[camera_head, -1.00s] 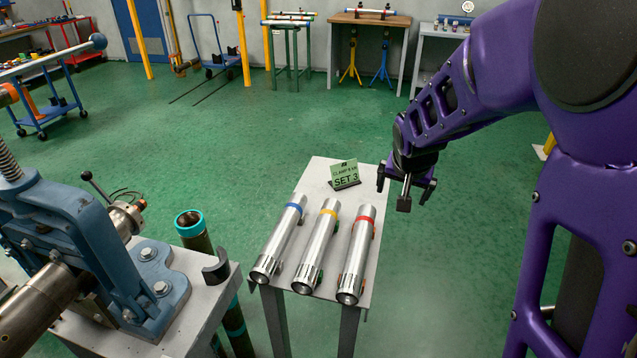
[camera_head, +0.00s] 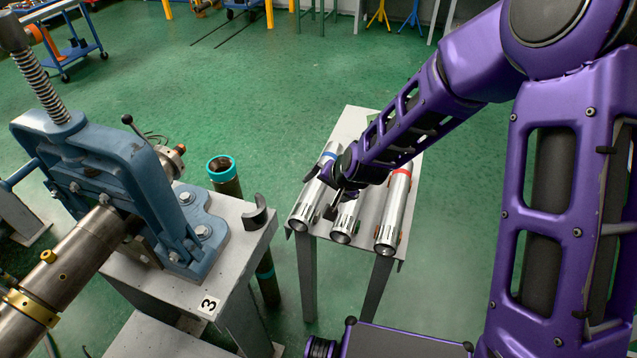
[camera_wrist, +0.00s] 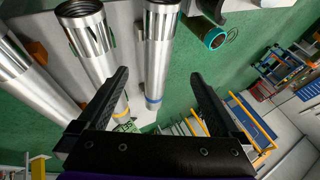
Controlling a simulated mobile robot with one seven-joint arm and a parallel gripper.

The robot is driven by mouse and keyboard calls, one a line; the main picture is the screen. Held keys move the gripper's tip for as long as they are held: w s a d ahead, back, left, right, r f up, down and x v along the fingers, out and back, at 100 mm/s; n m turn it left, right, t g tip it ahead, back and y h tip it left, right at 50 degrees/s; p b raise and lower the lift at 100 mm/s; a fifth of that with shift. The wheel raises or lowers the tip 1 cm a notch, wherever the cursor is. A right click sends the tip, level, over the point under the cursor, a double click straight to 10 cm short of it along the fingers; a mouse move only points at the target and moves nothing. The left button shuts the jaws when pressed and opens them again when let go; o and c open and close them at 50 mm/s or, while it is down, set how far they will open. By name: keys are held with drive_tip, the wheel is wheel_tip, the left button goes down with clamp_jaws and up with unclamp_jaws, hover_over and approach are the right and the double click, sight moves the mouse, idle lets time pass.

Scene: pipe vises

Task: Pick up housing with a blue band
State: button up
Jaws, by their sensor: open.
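The silver housing with a blue band (camera_head: 306,208) lies leftmost of three housings on a small grey table (camera_head: 357,119). Its blue band shows just beyond my gripper. My gripper (camera_head: 321,191) is open over this housing, one finger on each side as seen from the head. In the wrist view, the blue-banded housing (camera_wrist: 159,55) runs between the two open fingers (camera_wrist: 158,77), with its band low between them. No contact can be made out, and the height gap is unclear.
The yellow-banded housing (camera_head: 345,223) lies close on the right, partly hidden by my arm. The red-banded housing (camera_head: 393,216) lies beyond it. A blue vise (camera_head: 100,150) on a bench and a teal-rimmed pipe (camera_head: 222,175) stand to the left.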

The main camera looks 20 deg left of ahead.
sight(314, 196)
drive_tip(key=x, duration=0.6)
drive_tip(key=shift+x, duration=2.7)
drive_tip(key=shift+d+f, duration=0.1)
drive_tip(key=shift+d, duration=0.05)
drive_tip(key=shift+s, duration=0.1)
clamp_jaws()
